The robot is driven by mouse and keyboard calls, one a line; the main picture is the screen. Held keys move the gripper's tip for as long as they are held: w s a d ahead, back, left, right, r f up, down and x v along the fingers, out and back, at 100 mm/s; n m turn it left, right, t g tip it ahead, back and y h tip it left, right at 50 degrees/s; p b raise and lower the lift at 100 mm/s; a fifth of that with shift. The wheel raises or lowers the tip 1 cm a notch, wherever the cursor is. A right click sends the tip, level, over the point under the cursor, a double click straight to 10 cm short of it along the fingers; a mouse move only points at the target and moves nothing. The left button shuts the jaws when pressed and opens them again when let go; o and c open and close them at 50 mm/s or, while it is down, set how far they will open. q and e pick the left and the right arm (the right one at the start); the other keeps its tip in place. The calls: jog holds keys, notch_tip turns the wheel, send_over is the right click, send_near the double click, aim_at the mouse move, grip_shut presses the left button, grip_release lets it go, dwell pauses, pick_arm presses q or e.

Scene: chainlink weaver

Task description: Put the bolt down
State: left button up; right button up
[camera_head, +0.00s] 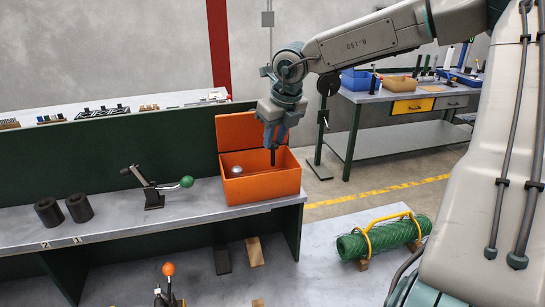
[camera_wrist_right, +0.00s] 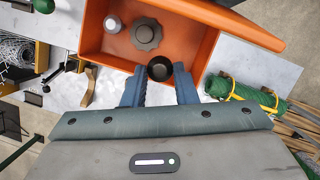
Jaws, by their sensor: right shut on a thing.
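My right gripper (camera_head: 272,138) points down over the open orange box (camera_head: 262,188) on the bench. It is shut on the bolt, a dark slim piece (camera_head: 273,157) hanging down into the box opening. In the right wrist view the bolt shows end-on as a black round shape (camera_wrist_right: 160,68) between the two blue fingers of the gripper (camera_wrist_right: 160,86). The box (camera_wrist_right: 105,48) also holds a dark grey knob-like part (camera_wrist_right: 146,34) and a small silvery part (camera_wrist_right: 112,24). Whether the bolt touches the box floor cannot be told. My left gripper is not in view.
The box's lid (camera_head: 238,130) stands open at the back. Left of the box are a green-knobbed lever clamp (camera_head: 154,190) and two black cylinders (camera_head: 62,210). A green mesh roll (camera_head: 384,237) lies lower right. Bare bench lies around the clamp.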

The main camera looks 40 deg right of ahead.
aim_at(274, 159)
notch_tip(274, 159, down, 5)
jog(key=shift+a+r+p, duration=0.1)
jog(key=shift+p, duration=0.75)
jog(key=shift+f, duration=0.3)
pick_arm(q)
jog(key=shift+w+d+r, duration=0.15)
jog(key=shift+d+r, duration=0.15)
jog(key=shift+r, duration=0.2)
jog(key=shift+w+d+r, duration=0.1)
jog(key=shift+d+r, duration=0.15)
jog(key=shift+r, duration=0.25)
pick_arm(e)
jog(key=shift+w+f, duration=0.1)
jog(key=shift+f+b, duration=0.2)
jog(key=shift+b, duration=0.3)
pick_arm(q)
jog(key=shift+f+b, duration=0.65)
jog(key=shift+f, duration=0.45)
pick_arm(e)
jog(key=shift+f, duration=0.35)
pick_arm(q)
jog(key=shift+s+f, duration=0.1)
pick_arm(e)
jog(key=o, duration=1)
